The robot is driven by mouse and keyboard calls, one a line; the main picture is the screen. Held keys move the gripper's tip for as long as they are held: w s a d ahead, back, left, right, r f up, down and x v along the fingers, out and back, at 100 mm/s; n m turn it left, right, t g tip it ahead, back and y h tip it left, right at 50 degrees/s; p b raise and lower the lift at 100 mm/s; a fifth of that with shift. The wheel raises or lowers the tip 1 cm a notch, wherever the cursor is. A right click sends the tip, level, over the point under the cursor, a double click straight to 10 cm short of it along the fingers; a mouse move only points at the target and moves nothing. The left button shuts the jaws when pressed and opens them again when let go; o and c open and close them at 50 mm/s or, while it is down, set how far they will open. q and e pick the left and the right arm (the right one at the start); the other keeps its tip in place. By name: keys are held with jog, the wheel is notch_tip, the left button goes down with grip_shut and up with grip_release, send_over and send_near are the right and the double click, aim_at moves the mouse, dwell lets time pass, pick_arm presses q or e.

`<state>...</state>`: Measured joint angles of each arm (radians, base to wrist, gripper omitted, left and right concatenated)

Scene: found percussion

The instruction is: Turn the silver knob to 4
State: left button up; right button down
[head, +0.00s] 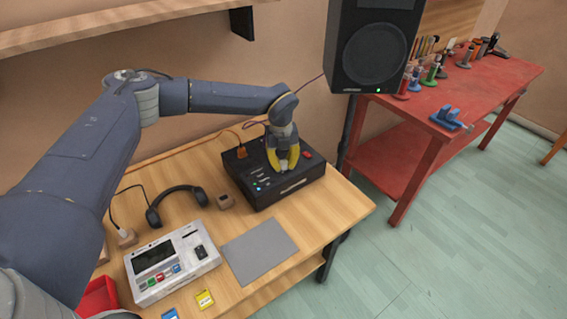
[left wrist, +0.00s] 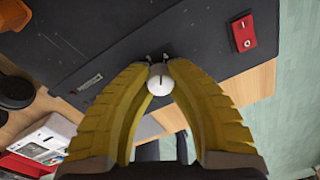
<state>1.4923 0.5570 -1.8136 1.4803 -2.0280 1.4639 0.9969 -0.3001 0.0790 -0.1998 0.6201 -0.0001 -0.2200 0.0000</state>
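The silver knob (left wrist: 159,84) is on the top face of a black box (head: 258,196) that stands at the back right of the wooden table. In the left wrist view it is a small pale disc with a dark pointer line. My left gripper (head: 284,164) points down over the box, its yellow fingers (left wrist: 160,68) closed in on both sides of the knob and seeming to touch it. In the head view the fingers hide the knob. The numbers around it cannot be read. My right gripper is in neither view.
A red switch (left wrist: 242,33) sits on the box near the knob. A white device (head: 171,262), headphones (head: 176,204) and a grey mat (head: 259,250) lie on the table.

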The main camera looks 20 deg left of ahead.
aim_at(282, 162)
pick_arm(q)
grip_shut()
jog(key=shift+m, duration=1.5)
jog(key=o, duration=0.9)
grip_release()
jog(key=shift+r, duration=0.1)
notch_tip(282, 162, up, 12)
jog(key=shift+a, duration=0.3)
